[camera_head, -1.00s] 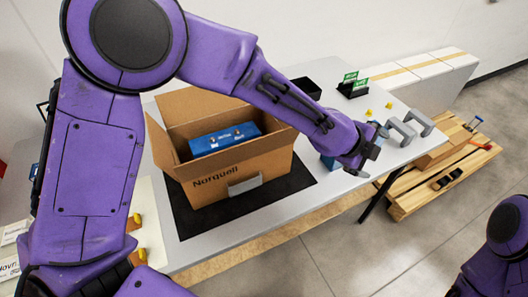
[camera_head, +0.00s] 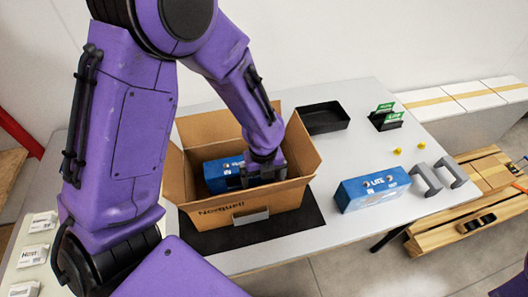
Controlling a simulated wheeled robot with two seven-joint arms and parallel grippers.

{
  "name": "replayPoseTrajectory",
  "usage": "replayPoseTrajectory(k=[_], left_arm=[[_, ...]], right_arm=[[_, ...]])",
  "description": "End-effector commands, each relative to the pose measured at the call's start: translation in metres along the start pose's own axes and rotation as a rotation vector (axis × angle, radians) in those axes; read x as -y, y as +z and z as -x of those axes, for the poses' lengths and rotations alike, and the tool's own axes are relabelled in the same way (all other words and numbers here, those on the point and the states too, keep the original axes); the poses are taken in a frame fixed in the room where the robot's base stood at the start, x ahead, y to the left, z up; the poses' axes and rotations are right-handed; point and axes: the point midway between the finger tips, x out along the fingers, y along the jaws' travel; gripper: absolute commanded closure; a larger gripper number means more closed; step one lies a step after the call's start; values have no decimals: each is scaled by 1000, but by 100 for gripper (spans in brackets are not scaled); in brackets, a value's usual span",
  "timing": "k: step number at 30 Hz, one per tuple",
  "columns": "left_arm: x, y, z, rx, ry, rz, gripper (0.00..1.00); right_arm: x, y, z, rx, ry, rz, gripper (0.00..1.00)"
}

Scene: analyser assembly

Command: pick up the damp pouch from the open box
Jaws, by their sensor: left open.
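The open cardboard box (camera_head: 282,194) stands on a black mat on the table, flaps spread. Inside it lies a blue block-shaped unit (camera_head: 214,178) with light lettering, partly covered by my left gripper. My left gripper (camera_head: 263,180) is inside the box opening, open, its fingers pointing down at the right part of the blue unit. Whether the fingers touch it I cannot tell. I cannot make out a pouch; the box floor is hidden by the walls, the blue unit and my arm. My right gripper is out of view.
A similar blue unit (camera_head: 372,191) stands on the table right of the box, beside grey handle-shaped parts (camera_head: 426,180). A black tray (camera_head: 323,118), green cards in a black holder (camera_head: 386,117) and yellow pieces (camera_head: 421,146) are farther back. White labelled packs (camera_head: 39,222) lie at left.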

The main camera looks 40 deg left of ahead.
Motion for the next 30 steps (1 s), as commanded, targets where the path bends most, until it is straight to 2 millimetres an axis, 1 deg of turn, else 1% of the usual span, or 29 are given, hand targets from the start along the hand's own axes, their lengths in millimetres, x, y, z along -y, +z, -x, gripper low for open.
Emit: replayPoseTrajectory(k=[3,6,11,15,18,21,26,27,29,30], left_arm=[[-3,-1,-22,-4,5,-6,0],[-4,0,-38,-3,4,0,0],[-5,1,-57,-2,2,3,0],[-4,0,-83,-2,3,2,0],[-3,0,-96,-1,1,1,0],[-3,1,-101,0,-1,-1,0],[-2,0,-101,1,-1,-1,0],[-2,0,-101,1,-1,-1,13],[-2,0,-101,0,-1,-2,33],[-2,0,-101,0,-1,-2,46]], right_arm=[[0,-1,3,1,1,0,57],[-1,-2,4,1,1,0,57],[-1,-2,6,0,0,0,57],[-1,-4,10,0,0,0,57],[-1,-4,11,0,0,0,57],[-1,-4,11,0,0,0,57],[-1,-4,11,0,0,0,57],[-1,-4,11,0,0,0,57],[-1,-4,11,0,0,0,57],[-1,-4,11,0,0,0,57]])
